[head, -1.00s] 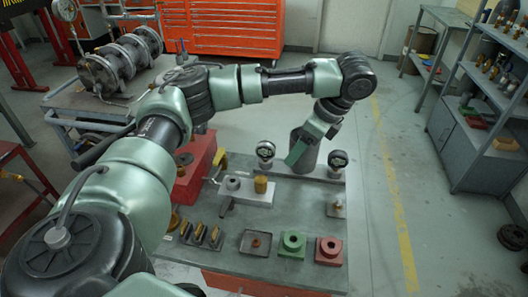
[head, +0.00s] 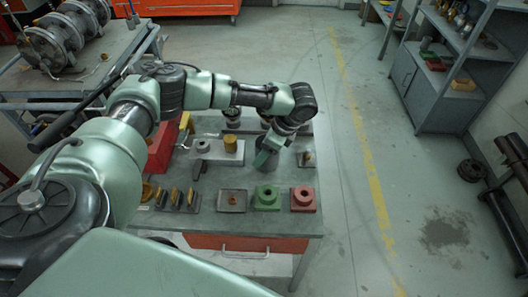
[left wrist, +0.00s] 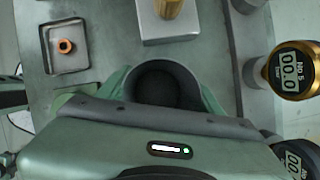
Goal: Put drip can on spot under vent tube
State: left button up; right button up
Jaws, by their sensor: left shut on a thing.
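My left gripper (head: 268,160) is shut on a grey, open-topped can, which I take to be the drip can. In the left wrist view its dark round mouth (left wrist: 165,85) shows between green fingers. It is upright over the bench, right of the grey block (head: 222,157) with a brass cylinder (head: 231,144) and behind the green block (head: 267,198). I cannot tell whether it touches the bench. I cannot make out the vent tube or marked spot for certain; the arm hides part of the bench's back. My right gripper is not in view.
A square tray (head: 222,208) holds a copper ring (head: 233,199). A red block (head: 303,200) sits at the front right, with a small plate and post (head: 306,158) behind. Gauges stand at the back; one shows in the wrist view (left wrist: 291,70). Brass-topped pieces (head: 175,197) line the front left.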

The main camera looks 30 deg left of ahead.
pick_arm(q)
jog(key=shift+f, duration=0.5)
jog(key=o, duration=1.4)
jog(key=shift+f, duration=0.1)
jog(key=shift+o, duration=0.2)
